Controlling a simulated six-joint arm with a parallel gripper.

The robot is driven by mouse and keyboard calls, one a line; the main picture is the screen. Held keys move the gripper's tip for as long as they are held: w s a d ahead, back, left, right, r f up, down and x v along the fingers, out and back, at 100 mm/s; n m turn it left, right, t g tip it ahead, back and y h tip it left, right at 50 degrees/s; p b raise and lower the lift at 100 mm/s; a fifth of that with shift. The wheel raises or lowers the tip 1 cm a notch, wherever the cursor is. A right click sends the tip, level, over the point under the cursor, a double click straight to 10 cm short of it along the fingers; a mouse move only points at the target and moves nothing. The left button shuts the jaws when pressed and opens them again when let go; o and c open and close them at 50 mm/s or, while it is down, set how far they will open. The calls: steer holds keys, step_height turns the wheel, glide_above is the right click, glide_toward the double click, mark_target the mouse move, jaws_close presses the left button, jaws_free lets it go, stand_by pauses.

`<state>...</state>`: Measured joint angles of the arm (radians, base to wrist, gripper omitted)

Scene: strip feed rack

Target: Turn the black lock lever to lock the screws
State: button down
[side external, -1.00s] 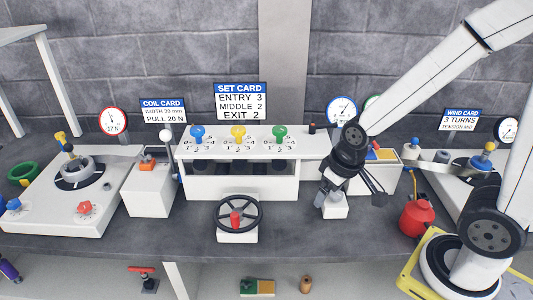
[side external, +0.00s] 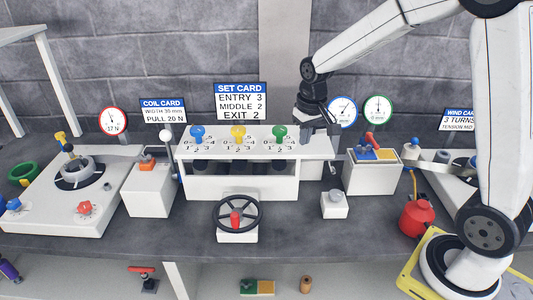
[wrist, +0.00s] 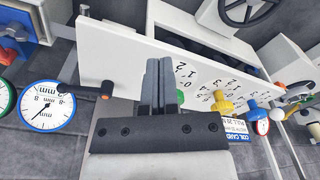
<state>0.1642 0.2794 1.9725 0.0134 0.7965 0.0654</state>
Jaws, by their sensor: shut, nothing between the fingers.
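The white strip feed rack (side external: 240,186) stands in the middle of the side view, with blue (side external: 197,132), yellow (side external: 238,132) and green (side external: 279,132) screw knobs on numbered dials along its top. My gripper (side external: 310,132) is shut and empty, over the right end of the rack top, right of the green knob. The small black piece that stood there earlier, possibly the lock lever, is hidden by my gripper. In the wrist view my closed fingers (wrist: 160,68) are in front of the white panel, beside the green knob (wrist: 180,97). I cannot tell whether they touch anything.
A dark crank with an orange tip (wrist: 106,96) sticks out at the rack's end in the wrist view. A black handwheel (side external: 238,214) stands in front. A white box with a red handle (side external: 371,141) and two round gauges (side external: 378,109) lie to the right.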

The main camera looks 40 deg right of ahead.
steer(key=w+d+r+m+g, duration=0.1)
steer(key=w+d+r, duration=0.3)
steer(key=d, duration=0.6)
steer(key=w+d+r+m+g+y, duration=0.1)
steer(key=w+d+r+m, duration=0.3)
steer(key=d, duration=0.6)
step_height(320, 180, up, 2)
steer(key=shift+w+d+g+y, duration=0.25)
steer(key=shift+w+g+y, duration=0.05)
steer(key=shift+w+g, duration=0.15)
steer(key=shift+f, duration=0.15)
glide_toward(323, 128)
steer(key=d+f, duration=0.1)
steer(key=w+d+f, duration=0.1)
steer(key=f, duration=0.1)
steer(key=d+f, duration=0.1)
steer(key=shift+w+d+f, duration=0.25)
steer(key=shift+w, duration=0.1)
steer(key=shift+s+a+f, duration=0.95)
steer(key=shift+s, duration=0.2)
